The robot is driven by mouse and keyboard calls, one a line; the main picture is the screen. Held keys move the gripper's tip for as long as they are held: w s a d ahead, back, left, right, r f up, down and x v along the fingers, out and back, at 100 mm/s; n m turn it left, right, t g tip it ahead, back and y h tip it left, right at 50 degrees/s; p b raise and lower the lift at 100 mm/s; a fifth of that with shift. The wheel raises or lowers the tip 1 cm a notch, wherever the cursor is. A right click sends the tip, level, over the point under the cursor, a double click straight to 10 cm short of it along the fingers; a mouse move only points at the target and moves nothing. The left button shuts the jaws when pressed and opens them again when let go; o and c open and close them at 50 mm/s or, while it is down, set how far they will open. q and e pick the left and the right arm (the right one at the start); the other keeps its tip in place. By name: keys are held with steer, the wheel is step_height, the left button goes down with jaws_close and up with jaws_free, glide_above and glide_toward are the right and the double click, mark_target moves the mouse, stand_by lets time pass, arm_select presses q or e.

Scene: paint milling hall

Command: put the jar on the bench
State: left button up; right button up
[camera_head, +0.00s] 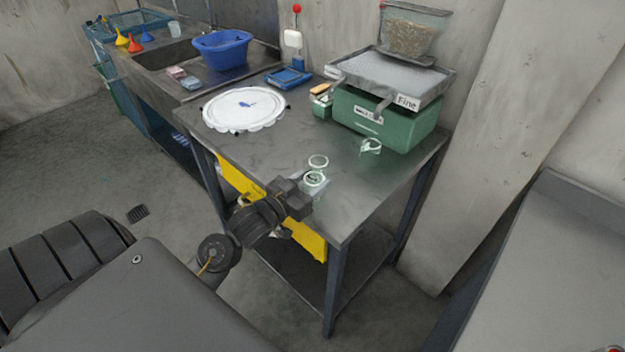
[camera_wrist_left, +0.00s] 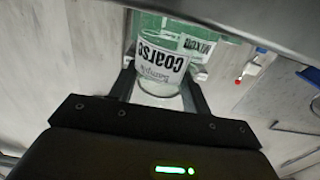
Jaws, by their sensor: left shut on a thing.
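The jar (camera_wrist_left: 163,62) is clear glass with a white label reading "Coarse", upside down in the left wrist view. My left gripper (camera_wrist_left: 162,85) is shut on it, one finger on each side. In the head view the jar (camera_head: 318,162) shows as pale rings at the tip of my left gripper (camera_head: 310,186), over the front edge of the bench (camera_head: 290,140). I cannot tell whether its base touches the bench top. My right gripper is not in view.
A green sieve machine (camera_head: 385,122) marked "Fine" stands at the back right, with a small pale ring-shaped item (camera_head: 371,146) before it. A white round lid (camera_head: 243,108) lies at the left. A blue tub (camera_head: 221,48) is further back. The bench's right front is clear.

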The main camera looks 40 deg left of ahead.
arm_select(q)
steer(key=shift+f, duration=0.1)
steer(key=o, duration=1)
steer(key=shift+o, duration=0.2)
steer(key=shift+s, duration=0.15)
steer(key=s+a+b, duration=0.1)
steer(key=s+b, duration=0.1)
steer(key=s, duration=0.9)
steer(key=shift+s+a, duration=0.3)
steer(key=shift+s, duration=0.05)
